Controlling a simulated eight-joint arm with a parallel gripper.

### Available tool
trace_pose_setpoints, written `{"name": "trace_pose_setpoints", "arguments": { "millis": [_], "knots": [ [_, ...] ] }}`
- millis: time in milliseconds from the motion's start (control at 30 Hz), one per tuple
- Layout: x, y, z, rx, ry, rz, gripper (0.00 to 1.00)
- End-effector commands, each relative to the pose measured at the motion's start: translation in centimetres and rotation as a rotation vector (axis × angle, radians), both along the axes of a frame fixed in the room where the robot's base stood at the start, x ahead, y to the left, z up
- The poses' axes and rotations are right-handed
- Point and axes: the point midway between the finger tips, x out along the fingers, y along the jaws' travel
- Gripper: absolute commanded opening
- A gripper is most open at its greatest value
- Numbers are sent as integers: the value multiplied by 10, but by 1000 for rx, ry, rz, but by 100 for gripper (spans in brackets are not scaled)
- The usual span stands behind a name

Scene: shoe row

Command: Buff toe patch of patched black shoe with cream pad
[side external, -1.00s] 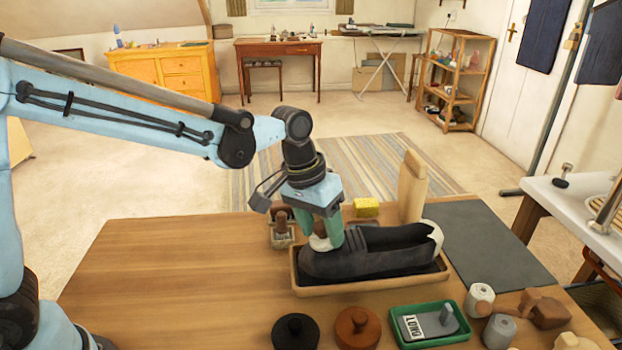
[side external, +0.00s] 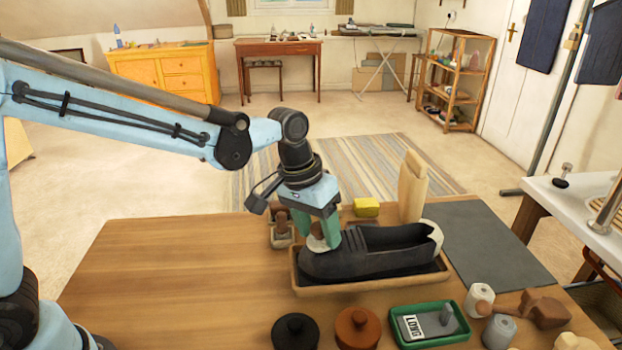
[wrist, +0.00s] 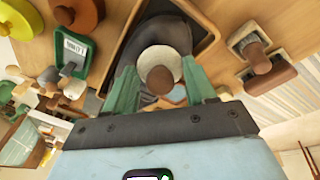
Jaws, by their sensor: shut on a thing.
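The black shoe (side external: 375,262) lies in a shallow wooden tray (side external: 340,291), toe to the left and a pale heel patch at the right. My gripper (side external: 323,230) is over the toe end, shut on the brown knob of the cream pad (side external: 318,243). The pad appears against the toe; exact contact cannot be told. In the wrist view my gripper's green fingers (wrist: 162,88) flank the knob, and the cream pad (wrist: 160,58) sits over the dark toe of the shoe (wrist: 166,31). A pale blue-grey patch (wrist: 178,94) shows beside the knob.
A brush-like block (side external: 281,232) and a yellow sponge (side external: 366,207) stand behind the tray. A green tray (side external: 432,338), a black lidded pot (side external: 295,331) and a brown one (side external: 357,328) are in front. A dark mat (side external: 495,245) lies right. The table's left is clear.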

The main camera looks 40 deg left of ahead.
Motion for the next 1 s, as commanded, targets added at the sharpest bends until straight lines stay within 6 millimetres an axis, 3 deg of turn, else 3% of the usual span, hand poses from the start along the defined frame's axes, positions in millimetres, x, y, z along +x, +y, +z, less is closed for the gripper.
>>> {"name": "trace_pose_setpoints", "arguments": {
  "millis": [1000],
  "knots": [
    [2,-2,-11,0,0,0,16]
  ]
}}
